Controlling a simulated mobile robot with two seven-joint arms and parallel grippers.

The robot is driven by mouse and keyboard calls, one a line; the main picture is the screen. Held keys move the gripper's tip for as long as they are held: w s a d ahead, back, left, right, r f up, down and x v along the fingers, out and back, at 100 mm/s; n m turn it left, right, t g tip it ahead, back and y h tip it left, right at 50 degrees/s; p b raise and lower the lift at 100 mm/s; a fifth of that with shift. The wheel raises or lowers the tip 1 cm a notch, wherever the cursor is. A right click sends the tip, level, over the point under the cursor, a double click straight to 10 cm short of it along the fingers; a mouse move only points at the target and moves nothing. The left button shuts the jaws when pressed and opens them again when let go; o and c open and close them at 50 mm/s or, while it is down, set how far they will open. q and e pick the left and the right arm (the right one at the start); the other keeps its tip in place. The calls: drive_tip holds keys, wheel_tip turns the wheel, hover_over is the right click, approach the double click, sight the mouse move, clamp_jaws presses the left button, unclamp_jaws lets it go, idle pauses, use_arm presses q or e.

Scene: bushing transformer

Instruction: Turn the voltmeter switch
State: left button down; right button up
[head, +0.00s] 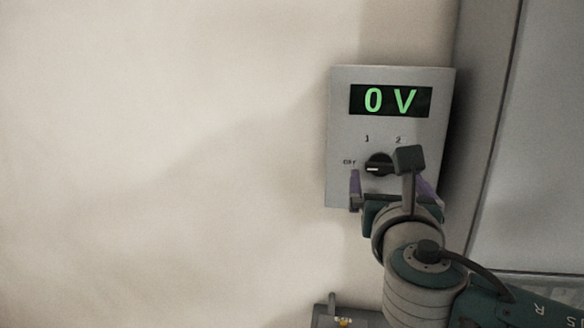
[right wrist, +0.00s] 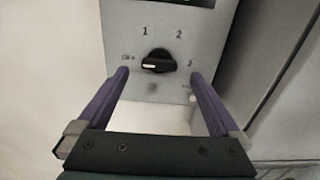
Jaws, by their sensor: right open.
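The voltmeter (head: 343,122) is a grey box on the wall with a green display reading 0 V. Its black rotary switch (head: 377,165) has a white mark pointing left, toward the OFF label. Positions 1 and 2 are marked above it. In the right wrist view the switch (right wrist: 158,62) is fully visible, with the label 3 at its right. My right gripper (right wrist: 158,80) is open, its purple fingers on either side of the switch and apart from it. In the head view the right gripper (head: 393,182) is just below the switch, partly hidden by its wrist parts.
A grey cabinet (head: 530,140) stands at the right, close beside the voltmeter. A grey box with a lever (head: 335,316) shows at the bottom edge. The wall (head: 150,150) at the left is bare.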

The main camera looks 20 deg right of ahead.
sight(382, 170)
drive_tip(key=shift+x, duration=2.55)
drive_tip(key=shift+c, duration=0.2)
drive_tip(key=c, duration=1.3)
drive_tip(key=shift+c, duration=0.2)
